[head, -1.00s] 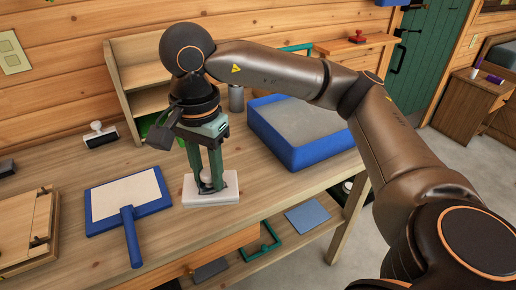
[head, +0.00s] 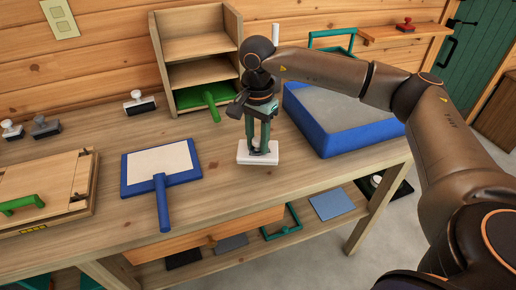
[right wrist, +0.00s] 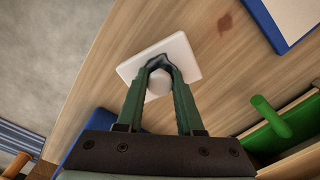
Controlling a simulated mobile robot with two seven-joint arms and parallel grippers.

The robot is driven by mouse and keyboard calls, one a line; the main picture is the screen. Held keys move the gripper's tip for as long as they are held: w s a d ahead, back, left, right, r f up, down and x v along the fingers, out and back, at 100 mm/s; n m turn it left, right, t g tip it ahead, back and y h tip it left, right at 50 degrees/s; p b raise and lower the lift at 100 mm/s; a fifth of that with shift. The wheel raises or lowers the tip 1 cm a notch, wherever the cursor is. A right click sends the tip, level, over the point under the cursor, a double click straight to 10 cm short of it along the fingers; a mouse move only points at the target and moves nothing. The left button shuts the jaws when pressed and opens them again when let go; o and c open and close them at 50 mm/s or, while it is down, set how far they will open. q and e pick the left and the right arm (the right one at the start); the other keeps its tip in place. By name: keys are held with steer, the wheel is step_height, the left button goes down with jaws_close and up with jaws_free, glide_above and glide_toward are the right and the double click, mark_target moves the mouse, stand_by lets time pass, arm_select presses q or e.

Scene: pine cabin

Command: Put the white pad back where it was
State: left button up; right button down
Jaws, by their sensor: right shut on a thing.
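The white pad (head: 244,158) is a flat, square white block with a round knob on top. My right gripper (head: 261,149) points down at it and is shut on its knob. In the right wrist view the pad (right wrist: 184,50) shows between and beyond the green fingers (right wrist: 159,85), with the bench top behind it. The pad looks level, at or just above the bench; I cannot tell whether it touches. My left gripper is not in view.
A blue-framed board with a handle (head: 162,205) lies left of the pad. A blue tray (head: 330,145) with a grey surface stands close on the right. A wooden shelf unit (head: 165,75) with a green-handled item (head: 210,98) stands behind. Bare bench (head: 225,205) lies in front.

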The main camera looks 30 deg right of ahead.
mark_target(258, 150)
steer(key=shift+w+d+f, duration=0.1)
steer(key=shift+w+f, duration=0.05)
steer(key=shift+f, duration=0.8)
steer(key=shift+w+d+f, duration=0.1)
steer(key=shift+f, duration=0.85)
steer(key=shift+f, duration=0.2)
steer(key=c, duration=0.5)
jaws_free()
steer(key=shift+c, duration=0.2)
steer(key=shift+r, duration=0.15)
step_height(258, 150, up, 12)
steer(key=shift+r, duration=0.1)
